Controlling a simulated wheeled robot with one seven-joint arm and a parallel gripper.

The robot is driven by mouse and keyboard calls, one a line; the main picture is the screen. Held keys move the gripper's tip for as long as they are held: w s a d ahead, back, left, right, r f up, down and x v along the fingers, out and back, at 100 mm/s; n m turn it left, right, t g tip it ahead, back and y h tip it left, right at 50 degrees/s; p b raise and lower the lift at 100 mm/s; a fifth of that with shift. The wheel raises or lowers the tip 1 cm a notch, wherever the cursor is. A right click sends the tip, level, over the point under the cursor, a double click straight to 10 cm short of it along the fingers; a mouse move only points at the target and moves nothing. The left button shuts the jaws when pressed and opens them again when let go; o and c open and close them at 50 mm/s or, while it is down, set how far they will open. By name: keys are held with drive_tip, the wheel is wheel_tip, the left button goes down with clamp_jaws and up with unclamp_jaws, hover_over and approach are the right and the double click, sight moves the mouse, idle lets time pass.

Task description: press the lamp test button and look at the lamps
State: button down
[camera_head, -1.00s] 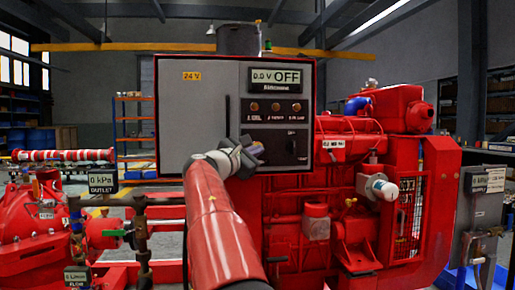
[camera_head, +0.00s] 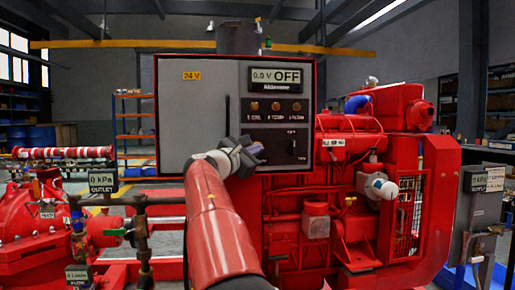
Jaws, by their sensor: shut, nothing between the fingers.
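A grey control cabinet (camera_head: 190,110) with a red edge stands in front of me. Its display (camera_head: 276,76) reads 0.0 V and OFF. Below it, three small round lamps (camera_head: 275,106) in a row look dull amber, not clearly lit. A black plate under them carries a dark selector switch (camera_head: 292,147) at the right. My gripper (camera_head: 260,151) is shut and empty at the left part of this plate, just left of the switch. I cannot tell whether it touches the panel. I see no lamp test button; the gripper and wrist cover part of the plate.
A red diesel engine (camera_head: 345,190) fills the space right of and below the cabinet. A red pump (camera_head: 40,225) with pipes and an outlet gauge (camera_head: 103,182) stands at the left. A grey box (camera_head: 474,210) stands at the far right.

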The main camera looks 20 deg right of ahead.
drive_tip(key=shift+w, duration=0.15)
idle(0.4)
drive_tip(key=shift+s+a+b, duration=0.2)
drive_tip(key=shift+s+b, duration=0.4)
drive_tip(key=shift+s, duration=0.2)
drive_tip(key=shift+s+f, duration=0.1)
drive_tip(key=s+b, duration=0.2)
drive_tip(key=s+a+b, duration=0.1)
drive_tip(key=s, duration=0.1)
drive_tip(key=shift+s+a+b, duration=0.2)
drive_tip(key=shift+s+b, duration=0.15)
idle(0.4)
